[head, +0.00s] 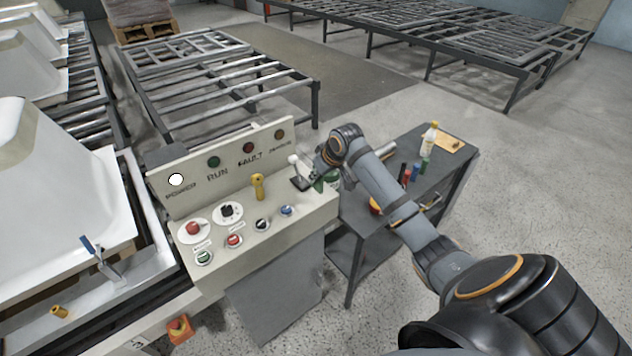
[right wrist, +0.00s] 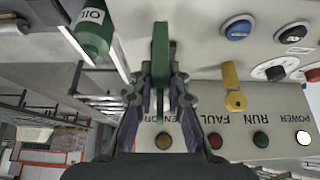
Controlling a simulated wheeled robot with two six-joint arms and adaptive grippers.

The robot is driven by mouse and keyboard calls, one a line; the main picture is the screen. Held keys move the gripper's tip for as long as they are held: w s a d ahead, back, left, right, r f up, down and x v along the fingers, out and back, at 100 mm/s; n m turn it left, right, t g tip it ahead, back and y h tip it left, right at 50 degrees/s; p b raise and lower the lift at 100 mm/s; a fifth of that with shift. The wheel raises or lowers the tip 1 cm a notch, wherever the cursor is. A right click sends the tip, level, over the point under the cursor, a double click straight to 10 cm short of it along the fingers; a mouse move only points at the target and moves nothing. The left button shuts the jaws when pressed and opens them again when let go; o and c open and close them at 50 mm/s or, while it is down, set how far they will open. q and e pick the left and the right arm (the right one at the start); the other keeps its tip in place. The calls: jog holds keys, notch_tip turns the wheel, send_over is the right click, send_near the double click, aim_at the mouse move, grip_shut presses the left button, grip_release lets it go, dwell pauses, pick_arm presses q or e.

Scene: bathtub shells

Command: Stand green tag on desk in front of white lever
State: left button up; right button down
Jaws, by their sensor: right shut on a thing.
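The green tag (right wrist: 160,50) is between the fingers of my right gripper (right wrist: 160,88) in the right wrist view, its flat length pointing away from the palm. In the head view my right gripper (head: 321,170) is over the right end of the desk (head: 265,255), close beside the white lever (head: 295,163). The lever stands up from a dark base on the desk. The tag is small and partly hidden by the gripper in the head view, and I cannot tell whether it touches the desk. My left gripper is out of the frames.
A yellow lever (head: 257,186) and several buttons stand on the desk, below an upright lamp panel (head: 215,172). A green OIL container (right wrist: 93,30) is close to the gripper. A dark side table (head: 437,165) right of the desk carries a bottle (head: 429,138) and small items.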

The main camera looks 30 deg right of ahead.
aim_at(316, 183)
jog(key=shift+w+a+f, duration=0.1)
jog(key=shift+f, duration=0.05)
notch_tip(316, 183, down, 2)
jog(key=shift+f+p, duration=0.25)
jog(key=shift+p, duration=0.6)
jog(key=shift+w+f, duration=0.1)
jog(key=shift+f, duration=0.35)
jog(key=shift+f, duration=0.1)
jog(key=c, duration=1.3)
grip_release()
jog(key=shift+c, duration=0.2)
jog(key=b+v, duration=0.1)
jog(key=v, duration=1.1)
jog(key=shift+b, duration=0.3)
